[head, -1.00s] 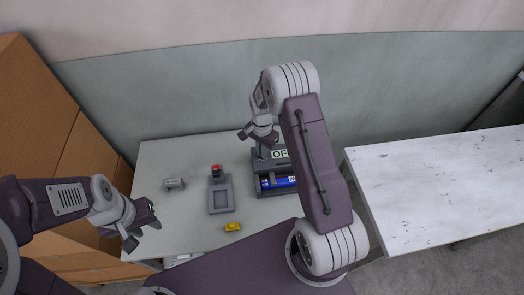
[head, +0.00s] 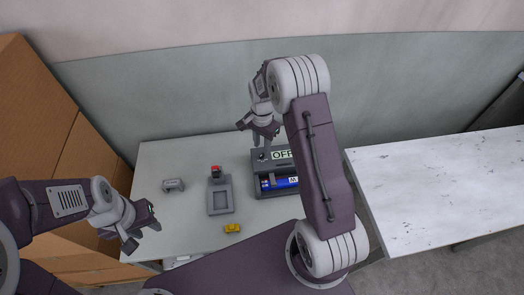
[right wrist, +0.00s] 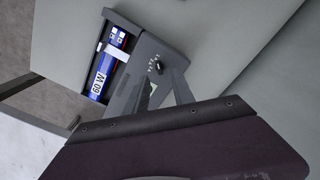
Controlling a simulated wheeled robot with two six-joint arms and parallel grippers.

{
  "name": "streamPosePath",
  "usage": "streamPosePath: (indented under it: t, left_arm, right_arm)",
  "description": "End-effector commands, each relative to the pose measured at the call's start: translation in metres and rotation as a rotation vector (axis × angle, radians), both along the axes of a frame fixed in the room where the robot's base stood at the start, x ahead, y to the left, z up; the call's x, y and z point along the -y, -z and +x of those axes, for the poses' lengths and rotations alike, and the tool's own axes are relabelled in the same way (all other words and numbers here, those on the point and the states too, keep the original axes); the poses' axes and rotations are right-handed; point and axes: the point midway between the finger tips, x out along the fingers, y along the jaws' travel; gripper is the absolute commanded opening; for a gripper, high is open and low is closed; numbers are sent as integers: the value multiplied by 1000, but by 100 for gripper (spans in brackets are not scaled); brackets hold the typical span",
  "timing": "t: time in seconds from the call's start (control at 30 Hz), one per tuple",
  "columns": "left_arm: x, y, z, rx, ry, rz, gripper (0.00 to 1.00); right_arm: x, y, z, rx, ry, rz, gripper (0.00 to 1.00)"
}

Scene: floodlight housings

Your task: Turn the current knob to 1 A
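The dark grey box with the current knob (right wrist: 158,67) stands on the table's right part. In the head view the box (head: 257,182) shows a sign reading OFF. The knob is small and dark, with pale marks around it in the right wrist view; the marks are too small to read. My right gripper (head: 260,134) is above the box's knob end, its fingers spread and empty. In the right wrist view its fingertips (right wrist: 161,82) appear just below the knob, apart from each other. My left gripper (head: 143,233) is open and empty at the table's left front.
A blue part marked 60 W (right wrist: 106,68) lies in the box's bay. A grey fixture with a red top (head: 220,195), a small grey piece (head: 173,185) and a yellow piece (head: 233,228) are on the table. Cardboard boxes (head: 75,165) stand left; a white table (head: 440,185) stands right.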

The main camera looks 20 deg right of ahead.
Motion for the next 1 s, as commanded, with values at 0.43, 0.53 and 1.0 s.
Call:
streamPosePath:
  t: [0.43,0.53,1.0]
  left_arm:
    - [0,3,0,0,0,0,36]
    - [0,3,0,0,0,0,36]
    - [0,3,0,0,0,0,36]
  right_arm:
    - [0,-42,0,-1,0,0,30]
    - [0,-42,0,0,0,0,30]
    - [-25,-97,-22,83,-62,-3,30]
